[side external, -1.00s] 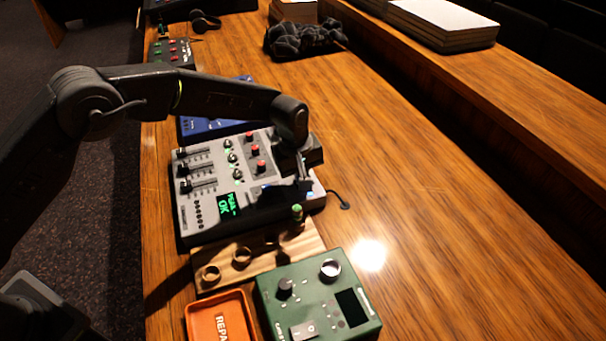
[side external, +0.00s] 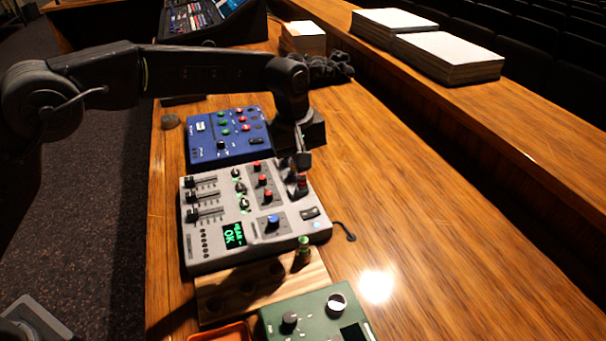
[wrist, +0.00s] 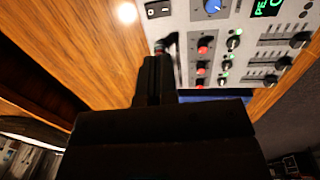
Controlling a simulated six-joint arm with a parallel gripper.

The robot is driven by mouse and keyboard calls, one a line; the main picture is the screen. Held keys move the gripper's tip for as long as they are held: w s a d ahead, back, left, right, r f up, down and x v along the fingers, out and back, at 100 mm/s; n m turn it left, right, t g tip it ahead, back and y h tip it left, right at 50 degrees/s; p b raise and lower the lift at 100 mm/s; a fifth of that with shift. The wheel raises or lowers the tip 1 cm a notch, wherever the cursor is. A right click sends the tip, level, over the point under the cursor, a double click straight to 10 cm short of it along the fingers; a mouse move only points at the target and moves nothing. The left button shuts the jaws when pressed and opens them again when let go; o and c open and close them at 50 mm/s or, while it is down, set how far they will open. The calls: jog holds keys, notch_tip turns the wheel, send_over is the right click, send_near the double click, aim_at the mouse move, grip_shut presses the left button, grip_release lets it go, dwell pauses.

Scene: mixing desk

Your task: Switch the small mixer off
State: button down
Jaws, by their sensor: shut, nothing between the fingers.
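The switch also shows at the top of the wrist view (wrist: 158,9). My gripper (side external: 303,166) is shut and empty over the mixer's far right corner, beyond the switch.
A blue unit (side external: 228,150) sits just beyond the mixer. A wooden rack (side external: 222,303) with a green-topped piece (side external: 304,248), a green box (side external: 315,318) and an orange tray (side external: 222,334) are in front. A cable (side external: 345,232) leaves the mixer's right. The desk to the right is clear.

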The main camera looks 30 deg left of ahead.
aim_at(315, 213)
jog(key=shift+r, duration=0.25)
jog(key=shift+w+d, duration=0.4)
jog(key=shift+d, duration=0.25)
jog(key=f, duration=0.9)
jog(key=w+d+f, duration=0.1)
jog(key=f, duration=0.3)
jog(key=shift+w+d+f, duration=0.1)
jog(key=shift+f, duration=0.3)
jog(key=shift+f, duration=0.1)
